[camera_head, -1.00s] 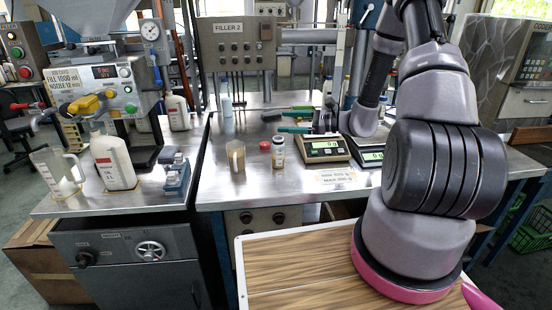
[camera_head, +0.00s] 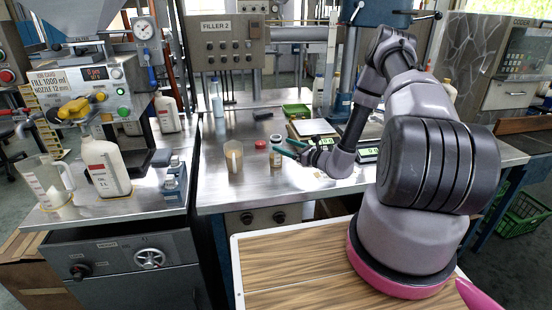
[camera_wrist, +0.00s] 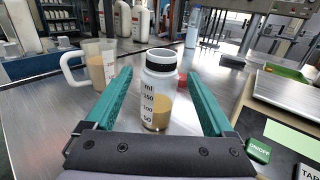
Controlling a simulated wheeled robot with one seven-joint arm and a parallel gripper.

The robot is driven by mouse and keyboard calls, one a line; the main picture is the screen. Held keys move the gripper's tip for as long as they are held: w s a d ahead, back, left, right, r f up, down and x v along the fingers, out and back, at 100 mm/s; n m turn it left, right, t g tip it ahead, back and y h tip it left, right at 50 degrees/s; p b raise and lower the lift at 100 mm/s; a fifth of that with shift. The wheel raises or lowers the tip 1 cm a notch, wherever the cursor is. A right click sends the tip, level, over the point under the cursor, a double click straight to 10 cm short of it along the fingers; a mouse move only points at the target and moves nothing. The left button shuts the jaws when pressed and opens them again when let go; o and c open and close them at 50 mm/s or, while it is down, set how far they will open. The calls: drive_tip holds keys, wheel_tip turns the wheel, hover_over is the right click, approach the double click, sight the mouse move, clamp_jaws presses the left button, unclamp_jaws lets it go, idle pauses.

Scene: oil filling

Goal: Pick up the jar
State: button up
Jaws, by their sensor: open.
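My gripper (camera_wrist: 160,88) has two teal fingers, spread open. In the wrist view the jar stands between them, with gaps on both sides. In the head view my gripper (camera_head: 288,147) reaches the jar from the right. I cannot tell how deep the jar is between the fingers.
A beaker with a handle (camera_head: 233,156) stands left of the jar, and a red cap (camera_head: 261,144) lies just behind it. Scales (camera_head: 312,128) stand behind my arm. A green tray (camera_head: 297,110) is farther back. The table front left of the jar is clear.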

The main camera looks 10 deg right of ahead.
sight(280, 143)
drive_tip(key=x, duration=0.5)
drive_tip(key=shift+r, duration=0.15)
clamp_jaws()
